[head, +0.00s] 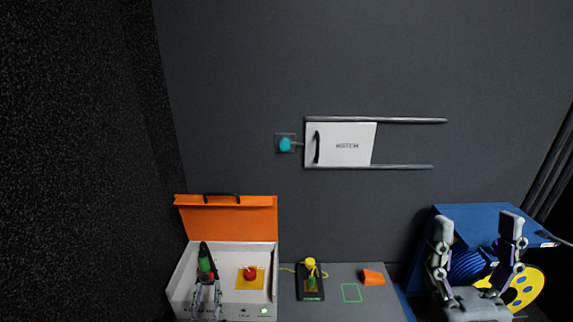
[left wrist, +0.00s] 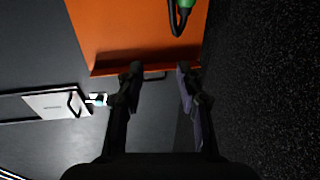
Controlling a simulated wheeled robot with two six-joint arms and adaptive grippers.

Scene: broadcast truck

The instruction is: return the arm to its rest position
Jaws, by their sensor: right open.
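My left gripper (head: 207,283) is over the left part of the open white case with the orange lid, below a green piece with a black loop (head: 204,263). In the left wrist view its two fingers (left wrist: 160,72) stand apart with nothing between them, and the green piece (left wrist: 184,6) is beyond the tips at the top. My right gripper (head: 477,226) is at the lower right in the head view, in front of the blue box. Its fingers are spread wide and I see nothing between them.
The case's orange lid (head: 230,219) stands up behind it; a red knob (head: 250,273) sits inside on yellow. A black plate with a yellow-and-green piece (head: 311,270) and an orange block (head: 373,277) lie on the grey top. A blue box (head: 485,222) and yellow reel (head: 527,288) are right.

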